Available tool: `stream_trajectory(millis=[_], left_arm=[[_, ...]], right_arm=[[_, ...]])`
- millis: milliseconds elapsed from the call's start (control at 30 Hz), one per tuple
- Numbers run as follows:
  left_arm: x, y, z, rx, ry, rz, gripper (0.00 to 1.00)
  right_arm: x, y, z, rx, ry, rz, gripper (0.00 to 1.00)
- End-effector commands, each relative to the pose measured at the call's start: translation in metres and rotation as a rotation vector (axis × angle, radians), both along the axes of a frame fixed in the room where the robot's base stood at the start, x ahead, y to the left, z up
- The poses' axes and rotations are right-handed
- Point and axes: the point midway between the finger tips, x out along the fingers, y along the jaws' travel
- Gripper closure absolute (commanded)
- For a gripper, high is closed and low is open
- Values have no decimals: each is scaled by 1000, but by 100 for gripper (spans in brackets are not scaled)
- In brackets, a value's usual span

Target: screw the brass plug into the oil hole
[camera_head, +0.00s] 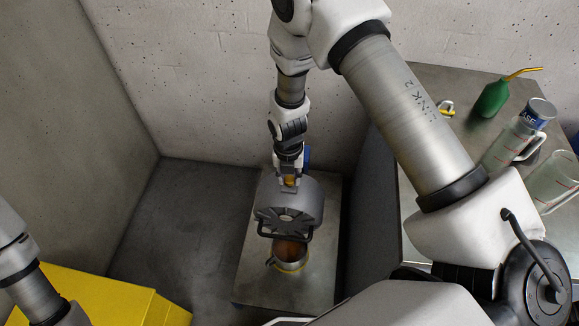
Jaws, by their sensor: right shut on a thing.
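A grey, domed machine housing (301,193) with a slotted round front and a dark handle-like bar stands on a metal plate. My right gripper (289,172) points down at the top of the housing, at its back edge. It is shut on the small brass plug (290,181), which shows as a gold spot under the fingers. The plug is right at the housing top; I cannot tell how deep it sits. The oil hole is hidden beneath the plug and gripper. Part of my left arm shows at the lower left; its gripper is out of view.
A workbench (440,90) at the right holds a green oil can (491,98), a blue-labelled tin (538,113) and clear measuring jugs (508,143). A yellow box (100,295) is at lower left. Concrete walls stand behind and left.

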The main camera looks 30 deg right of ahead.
Motion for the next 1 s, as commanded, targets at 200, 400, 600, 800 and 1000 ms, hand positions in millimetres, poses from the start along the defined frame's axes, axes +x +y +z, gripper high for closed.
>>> stream_trajectory(millis=[200, 400, 600, 800, 1000], left_arm=[[0, 0, 59, 0, -1, 0, 61], [0, 0, 53, 0, 0, 0, 61], [0, 0, 77, 0, 0, 0, 61], [1, 0, 118, 0, -1, 0, 61], [0, 0, 112, 0, 0, 0, 61]], right_arm=[[-1, 0, 9, 1, 3, 413, 100], [0, 0, 0, 0, 0, 448, 100], [-1, 0, 10, 1, 3, 522, 100], [0, 0, 8, 0, 2, 636, 100], [0, 0, 0, 0, 2, 645, 100]])
